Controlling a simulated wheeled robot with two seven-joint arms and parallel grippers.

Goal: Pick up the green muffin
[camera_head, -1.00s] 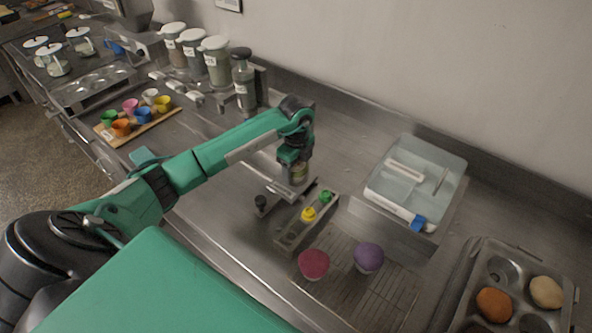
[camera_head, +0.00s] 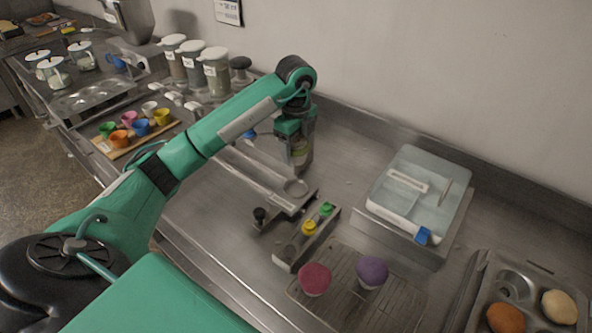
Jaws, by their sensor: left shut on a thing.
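My left gripper (camera_head: 300,160) hangs pointing down over the middle of the steel counter, its arm coming in from the left. My right gripper is not in view.
A red muffin (camera_head: 314,278) and a purple muffin (camera_head: 372,271) sit on a wire rack (camera_head: 340,302). A narrow holder (camera_head: 291,253) has yellow- and green-topped bottles. A clear lidded box (camera_head: 425,190) stands right; several lidded jars (camera_head: 216,72) stand at back left.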

